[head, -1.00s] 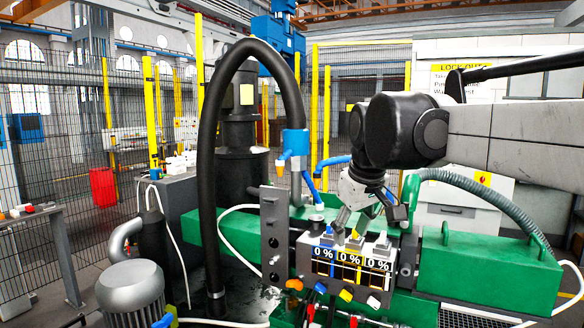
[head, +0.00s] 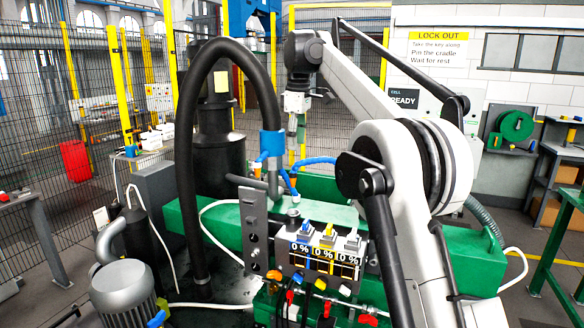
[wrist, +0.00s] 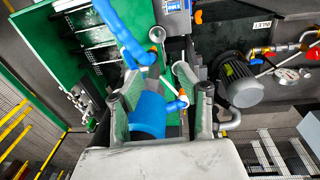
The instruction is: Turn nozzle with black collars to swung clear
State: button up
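The nozzle with black collars cannot be picked out for certain. In the head view, a blue cuff (head: 272,143) with a grey pipe below it and an orange-tipped side fitting (head: 256,165) hangs at the end of the thick black hose. Blue hose (head: 314,161) runs beside it. My gripper (head: 297,136) points down just right of the cuff, above the green bed. In the wrist view, my gripper's fingers (wrist: 163,105) are spread. The blue cuff (wrist: 148,115) shows between them, apparently beyond the tips, with blue hose (wrist: 118,28) above.
A panel with three 0 % displays (head: 325,257) stands in front of the green bed (head: 335,192). The black hose (head: 187,170) arches on the left, and a grey motor (head: 122,290) is at front left. A lock-out sign (head: 437,47) is behind my arm.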

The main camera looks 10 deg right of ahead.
aim_at(293, 171)
jog(key=w+f+n, duration=0.1)
jog(key=f, duration=0.1)
jog(key=w+f+g+b, duration=0.1)
jog(key=f, duration=0.1)
jog(key=w+f+n, duration=0.1)
jog(key=w+f, duration=0.1)
jog(key=shift+a+f+n, duration=0.1)
jog(key=shift+f+n, duration=0.15)
jog(key=shift+n, duration=0.05)
jog(key=shift+f+b, duration=0.5)
jog(key=shift+f, duration=3.3)
jog(key=shift+w, duration=0.1)
grip_shut()
